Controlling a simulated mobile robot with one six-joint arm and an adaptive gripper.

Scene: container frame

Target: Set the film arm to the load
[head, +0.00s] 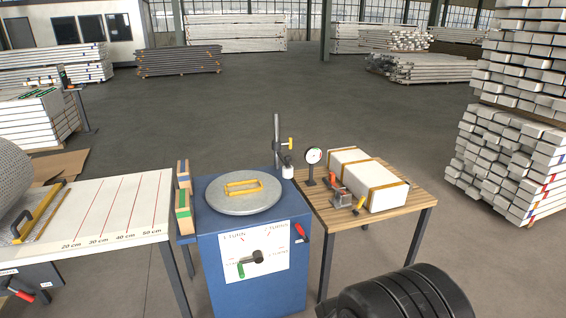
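A thin grey upright post (277,135) stands at the back right corner of the blue cabinet (206,205), with a yellow-handled clamp (288,144) partway up. A small white cylinder (288,172) sits low beside the post. I cannot tell which of these is the film arm. A grey round turntable (224,206) with a yellow rectangular frame (243,187) on it tops the cabinet. The white front panel (277,268) has a dial marked in turns, with a green-tipped pointer (241,269) aimed down-left. A white strapped block (377,184) lies on the wooden table. My gripper is out of view.
The wooden table (424,196) stands right of the cabinet, bearing a round gauge (314,156) and small red-and-grey tools (341,196). A white table (140,190) with centimetre marks stands at left. Stacked white goods (505,160) rise at right. Open floor lies behind.

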